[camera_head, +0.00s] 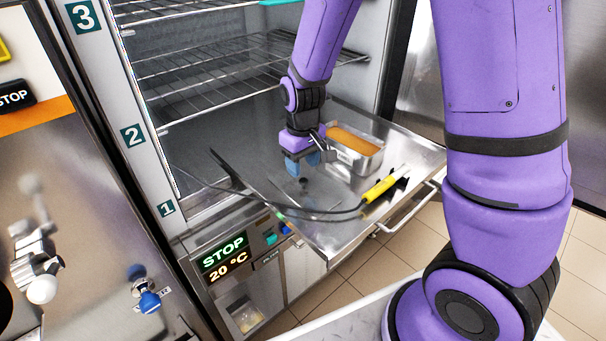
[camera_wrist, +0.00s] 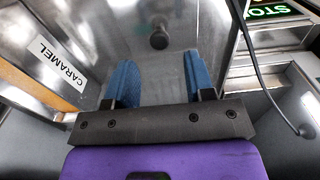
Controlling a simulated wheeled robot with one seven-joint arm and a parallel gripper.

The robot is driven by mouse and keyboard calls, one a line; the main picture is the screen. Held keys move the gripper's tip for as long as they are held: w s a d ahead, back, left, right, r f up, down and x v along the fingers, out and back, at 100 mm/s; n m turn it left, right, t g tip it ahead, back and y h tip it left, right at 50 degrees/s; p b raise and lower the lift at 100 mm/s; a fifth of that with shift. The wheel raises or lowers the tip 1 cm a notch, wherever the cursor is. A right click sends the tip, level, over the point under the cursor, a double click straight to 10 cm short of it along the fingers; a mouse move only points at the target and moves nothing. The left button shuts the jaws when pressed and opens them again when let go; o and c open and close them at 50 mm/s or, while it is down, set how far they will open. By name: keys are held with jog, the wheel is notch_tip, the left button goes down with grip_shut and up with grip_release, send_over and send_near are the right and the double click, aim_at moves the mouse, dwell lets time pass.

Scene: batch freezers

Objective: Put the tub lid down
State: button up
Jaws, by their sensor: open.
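The tub (camera_head: 357,157) is a steel box with orange-brown contents, uncovered, on the pulled-out steel shelf. Its side, with a CARAMEL label, shows at the left of the wrist view (camera_wrist: 57,62). A small dark knob (camera_head: 303,181), seemingly the tub lid's, stands on shiny metal left of the tub. The lid's outline is hard to tell from the shelf. In the wrist view the knob (camera_wrist: 158,38) lies ahead of my fingertips, apart from them. My gripper (camera_head: 303,160) is open and empty, its blue fingers just above and behind the knob.
A yellow-handled probe (camera_head: 381,187) with a dark cable lies at the shelf's front right (camera_head: 340,232). Wire racks (camera_head: 200,75) are above and behind. A STOP and 20 °C panel (camera_head: 225,258) sits below left. Shelf space near the front is partly clear.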

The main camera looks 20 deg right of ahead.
aim_at(303, 179)
jog(key=s+d+r+m+t, duration=0.15)
jog(key=s+r, duration=0.35)
jog(key=r, duration=0.5)
jog(key=s+d+r+t, duration=0.1)
jog(key=s+d+r, duration=0.25)
jog(key=r, duration=0.65)
jog(key=s+d+r+m+t, duration=0.1)
jog(key=s+r, duration=0.2)
jog(key=s, duration=0.3)
jog(key=s+d+r+m+t, duration=0.1)
jog(key=s+r, duration=0.2)
jog(key=s, duration=0.3)
jog(key=shift+s+t, duration=0.35)
jog(key=shift+s, duration=0.05)
